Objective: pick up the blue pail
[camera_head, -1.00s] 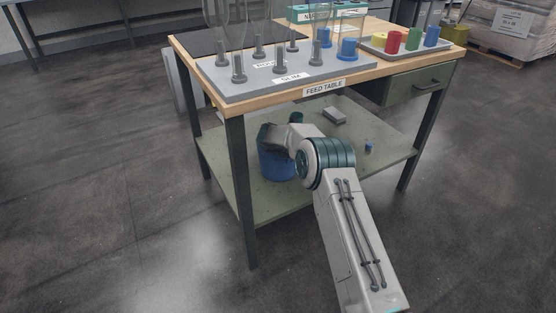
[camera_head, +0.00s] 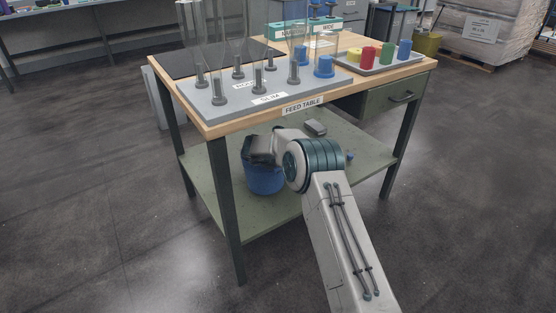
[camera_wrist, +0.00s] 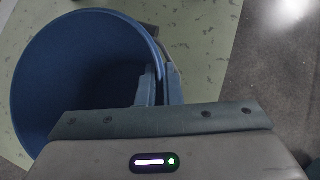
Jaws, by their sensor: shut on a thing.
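The blue pail (camera_head: 265,181) is upright at the lower green shelf of the feed table in the head view. Whether its base touches the shelf I cannot tell. In the wrist view the pail (camera_wrist: 28,85) fills the left side, its open mouth toward the camera and its inside looking empty. My gripper (camera_wrist: 158,82) is shut on the pail's right rim in the wrist view, with the wall between the fingers. In the head view my wrist covers the pail's upper part, and the fingertips are hidden.
The lower shelf (camera_head: 215,165) sits between dark table legs (camera_head: 228,215), with the tabletop (camera_head: 385,78) above. A grey block (camera_head: 316,128) and a small blue item (camera_head: 350,156) lie on the shelf. A grey spindle board (camera_head: 330,88) and a tray of coloured caps stand on top.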

